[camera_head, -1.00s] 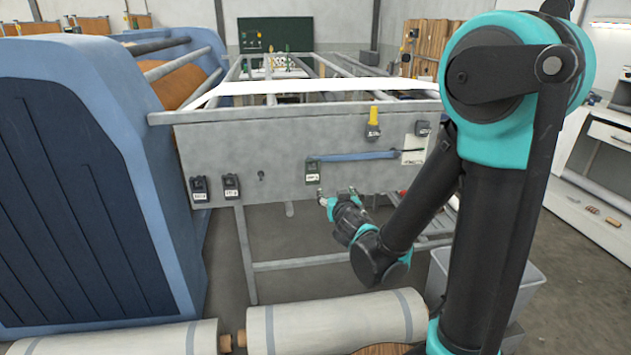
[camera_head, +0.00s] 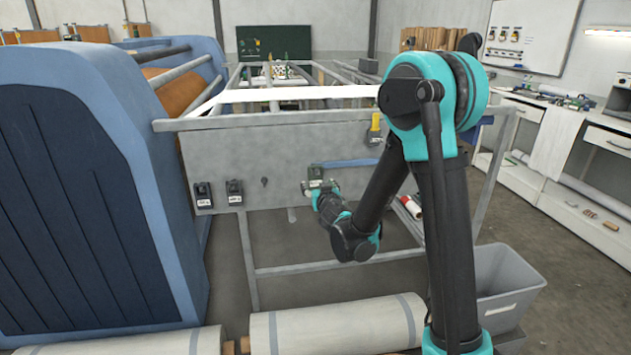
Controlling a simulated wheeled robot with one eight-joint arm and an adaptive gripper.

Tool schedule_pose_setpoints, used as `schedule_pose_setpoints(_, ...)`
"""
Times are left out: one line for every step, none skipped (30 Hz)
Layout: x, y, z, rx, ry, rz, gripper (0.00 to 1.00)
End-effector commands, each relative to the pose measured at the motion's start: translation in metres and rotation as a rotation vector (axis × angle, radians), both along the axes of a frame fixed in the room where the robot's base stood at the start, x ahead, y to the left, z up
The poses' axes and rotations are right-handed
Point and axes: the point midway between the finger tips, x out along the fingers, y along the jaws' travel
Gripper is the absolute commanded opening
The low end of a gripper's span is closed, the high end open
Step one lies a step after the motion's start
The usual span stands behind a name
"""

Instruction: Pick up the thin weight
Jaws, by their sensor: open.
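No object is clearly marked as the thin weight. Dark labelled blocks hang on the grey frame panel (camera_head: 255,155): a left block (camera_head: 203,195) and one beside it (camera_head: 235,191). Another small dark block (camera_head: 315,172) sits at the left end of a blue bar (camera_head: 350,163). My gripper (camera_head: 312,187) is at the panel, just below that third block; it is small and partly blends with the fittings. It is open, and nothing shows held in it. I cannot tell whether it touches the block.
The blue machine housing (camera_head: 90,180) stands at the left. Pale rolls (camera_head: 335,325) lie in front. A yellow-handled fitting (camera_head: 375,128) is on the panel. A grey bin (camera_head: 505,285) stands at the right, with open floor beyond it.

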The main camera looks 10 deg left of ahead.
Motion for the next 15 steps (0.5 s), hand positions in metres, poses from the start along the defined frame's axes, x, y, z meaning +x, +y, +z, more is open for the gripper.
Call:
schedule_pose_setpoints(0.002, 0.0, 0.0, 0.0, 0.0, 0.0, 0.71)
schedule_pose_setpoints(0.003, 0.001, -0.001, 0.0, 0.0, 0.0, 0.71)
schedule_pose_setpoints(0.004, 0.001, -0.001, 0.001, 0.0, 0.0, 0.71)
schedule_pose_setpoints(0.006, 0.002, -0.001, 0.001, 0.0, 0.0, 0.71)
schedule_pose_setpoints(0.009, 0.003, -0.002, 0.001, 0.0, 0.0, 0.71)
schedule_pose_setpoints(0.013, 0.004, -0.003, 0.0, 0.0, 0.0, 0.71)
schedule_pose_setpoints(0.017, 0.005, -0.004, 0.0, 0.0, 0.0, 0.71)
schedule_pose_setpoints(0.021, 0.006, -0.005, -0.001, 0.0, 0.0, 0.71)
schedule_pose_setpoints(0.026, 0.008, -0.006, -0.001, 0.0, 0.0, 0.71)
schedule_pose_setpoints(0.031, 0.009, -0.007, 0.0, 0.0, 0.0, 0.71)
schedule_pose_setpoints(0.035, 0.011, -0.008, 0.0, 0.0, 0.0, 0.71)
schedule_pose_setpoints(0.04, 0.012, -0.009, 0.001, 0.0, 0.001, 0.71)
schedule_pose_setpoints(0.044, 0.013, -0.009, 0.0, 0.0, 0.001, 0.71)
schedule_pose_setpoints(0.046, 0.014, -0.01, 0.0, 0.0, 0.001, 0.71)
schedule_pose_setpoints(0.049, 0.015, -0.01, -0.001, 0.0, 0.001, 0.71)
